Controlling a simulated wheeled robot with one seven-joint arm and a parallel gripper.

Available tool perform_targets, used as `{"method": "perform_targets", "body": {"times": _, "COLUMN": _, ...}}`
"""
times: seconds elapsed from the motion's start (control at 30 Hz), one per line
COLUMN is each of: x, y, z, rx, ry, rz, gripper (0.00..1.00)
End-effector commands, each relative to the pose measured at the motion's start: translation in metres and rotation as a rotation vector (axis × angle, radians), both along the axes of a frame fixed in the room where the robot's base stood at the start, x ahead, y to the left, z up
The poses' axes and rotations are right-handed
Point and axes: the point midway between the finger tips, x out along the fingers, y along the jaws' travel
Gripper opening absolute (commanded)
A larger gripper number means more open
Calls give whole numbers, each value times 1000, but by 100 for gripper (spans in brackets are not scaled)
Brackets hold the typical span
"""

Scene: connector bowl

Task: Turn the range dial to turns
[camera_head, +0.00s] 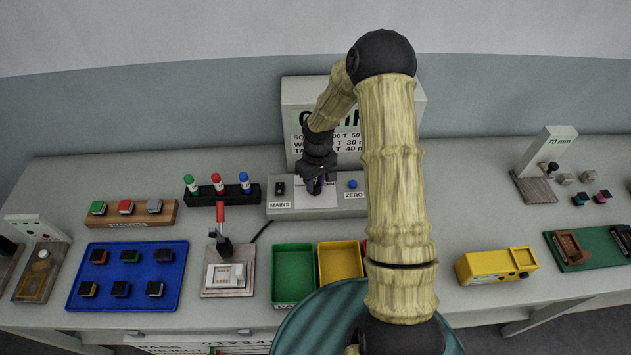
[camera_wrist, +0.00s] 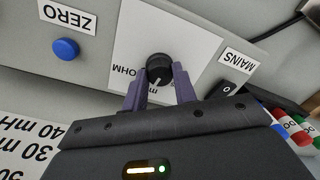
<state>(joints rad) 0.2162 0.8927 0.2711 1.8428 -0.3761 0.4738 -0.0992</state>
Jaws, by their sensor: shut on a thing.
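The range dial (camera_wrist: 160,66) is a round black knob on a white panel of the grey meter box (camera_wrist: 95,55). In the wrist view a pale pointer mark on it points down, toward a small label beginning with "m" that is partly hidden. "OHM" is printed to the dial's left in that upside-down view. My gripper (camera_wrist: 159,84) has its two purple fingers on either side of the dial, shut on it. In the head view my gripper (camera_head: 317,182) is over the middle of the meter box (camera_head: 335,203), and the dial is mostly hidden.
The black MAINS switch (camera_head: 280,187) and blue ZERO button (camera_head: 352,184) flank the dial. A sign board (camera_head: 297,100) stands behind. A marker rack (camera_head: 235,197) is to the left. Green (camera_head: 294,247) and yellow (camera_head: 322,280) bins are in front.

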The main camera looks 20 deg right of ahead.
Motion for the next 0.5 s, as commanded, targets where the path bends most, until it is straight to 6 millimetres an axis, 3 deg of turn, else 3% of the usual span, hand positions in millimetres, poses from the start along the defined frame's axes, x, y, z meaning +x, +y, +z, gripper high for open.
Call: {"method": "perform_targets", "body": {"times": 0.5, "x": 2, "y": 0, "z": 2, "rx": -1, "ry": -4, "rz": 488, "gripper": 5}}
